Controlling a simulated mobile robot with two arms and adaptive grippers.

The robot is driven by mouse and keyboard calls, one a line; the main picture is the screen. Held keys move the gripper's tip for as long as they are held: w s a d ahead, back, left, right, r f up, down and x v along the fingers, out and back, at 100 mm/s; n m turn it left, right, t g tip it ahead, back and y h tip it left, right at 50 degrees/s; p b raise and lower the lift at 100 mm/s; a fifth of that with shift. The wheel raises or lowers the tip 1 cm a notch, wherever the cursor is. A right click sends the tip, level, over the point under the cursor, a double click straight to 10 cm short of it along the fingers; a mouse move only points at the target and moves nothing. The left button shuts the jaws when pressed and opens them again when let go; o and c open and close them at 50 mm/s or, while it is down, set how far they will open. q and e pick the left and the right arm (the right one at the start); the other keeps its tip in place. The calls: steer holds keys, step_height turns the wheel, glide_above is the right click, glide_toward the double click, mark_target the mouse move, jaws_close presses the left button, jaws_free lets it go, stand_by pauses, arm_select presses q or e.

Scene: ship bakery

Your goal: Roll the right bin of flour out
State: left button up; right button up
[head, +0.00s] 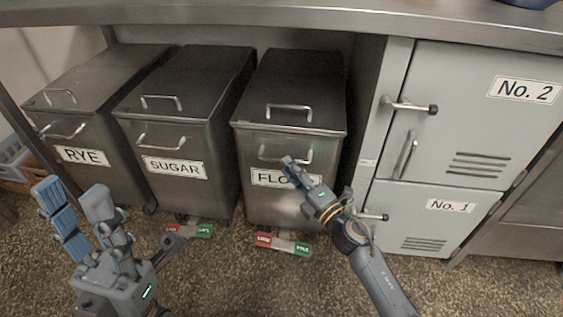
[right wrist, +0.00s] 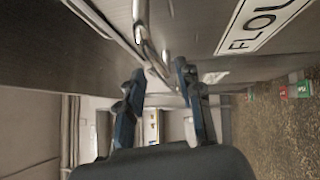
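The flour bin (head: 290,190) is a grey metal bin, the rightmost of the bins under the counter. It has a lid handle (head: 289,107), a front handle (head: 270,158) and a FLOUR label, partly hidden by my right gripper (head: 289,162). A red and green pedal (head: 283,243) sits low at its front. In the right wrist view my right gripper (right wrist: 160,72) has its fingers apart, with the bright handle bar (right wrist: 148,45) at or between the tips; I cannot tell whether they touch. My left gripper (head: 75,198) is open and empty, in front of the rye bin.
The sugar bin (head: 190,190) and the rye bin (head: 95,180) stand to the left. Lockers (head: 450,130) stand close on the right. The counter (head: 280,15) overhangs the bins. Speckled floor (head: 230,285) in front is clear. Crates (head: 12,160) sit at far left.

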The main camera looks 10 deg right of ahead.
mark_target(294, 144)
steer(key=shift+x, duration=2.15)
steer(key=shift+c, duration=0.4)
jaws_close()
